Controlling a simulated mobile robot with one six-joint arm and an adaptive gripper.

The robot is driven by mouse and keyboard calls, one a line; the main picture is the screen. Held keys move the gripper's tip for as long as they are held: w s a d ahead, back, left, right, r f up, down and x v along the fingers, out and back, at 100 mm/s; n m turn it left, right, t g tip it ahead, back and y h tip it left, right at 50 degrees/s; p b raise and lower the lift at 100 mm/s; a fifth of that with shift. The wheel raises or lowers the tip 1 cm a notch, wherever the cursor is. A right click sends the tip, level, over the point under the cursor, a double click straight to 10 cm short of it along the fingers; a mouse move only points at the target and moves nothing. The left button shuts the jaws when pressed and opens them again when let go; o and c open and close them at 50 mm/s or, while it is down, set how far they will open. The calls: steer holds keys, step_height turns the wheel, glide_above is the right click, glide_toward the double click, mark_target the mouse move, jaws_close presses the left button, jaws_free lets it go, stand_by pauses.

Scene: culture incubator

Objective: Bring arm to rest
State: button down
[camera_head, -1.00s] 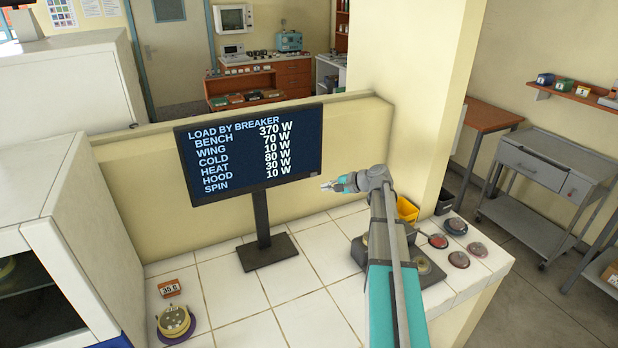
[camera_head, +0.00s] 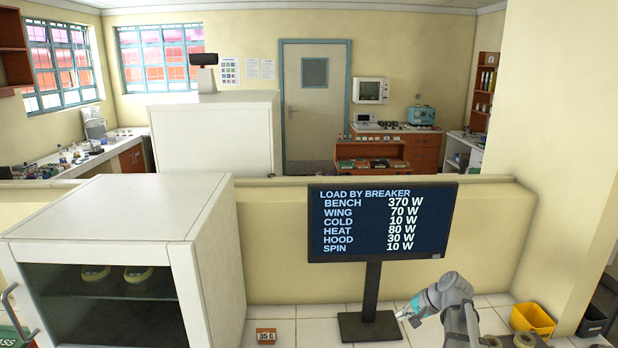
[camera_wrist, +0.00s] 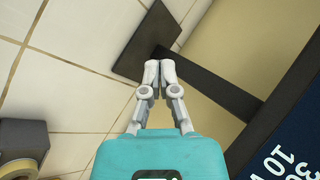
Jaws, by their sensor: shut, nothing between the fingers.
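My gripper (camera_head: 408,312) is at the lower right of the head view, just right of the monitor stand (camera_head: 371,301) and above the white tiled bench. In the wrist view my gripper (camera_wrist: 160,72) has its two pale fingers together with nothing between them. Behind the fingers in that view are the dark stand base (camera_wrist: 147,42) and its post. I cannot tell the exact gap between fingertips and stand. My arm reaches in from the lower right; its lower part is out of frame.
The monitor (camera_head: 380,222) lists loads by breaker. A white incubator (camera_head: 125,262) with dishes inside stands at left. A small 35 C display (camera_head: 266,336) sits on the tiles. A yellow bin (camera_head: 533,319) is at right. A dark block with a round piece (camera_wrist: 20,150) shows in the wrist view.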

steer(key=s+a+f+n+g+h, duration=0.1)
steer(key=s+a+f+n+h, duration=0.1)
steer(key=s, duration=0.3)
steer(key=s+a+f+n+g+h+b, duration=0.1)
steer(key=s+a+f+n+h, duration=0.1)
steer(key=s+a+n, duration=0.1)
steer(key=s+a+f+n+g+h, duration=0.2)
steer(key=s+a, duration=0.2)
steer(key=s, duration=0.4)
steer(key=shift+a+h+b, duration=0.3)
steer(key=shift+a+b, duration=0.05)
steer(key=shift+a, duration=0.05)
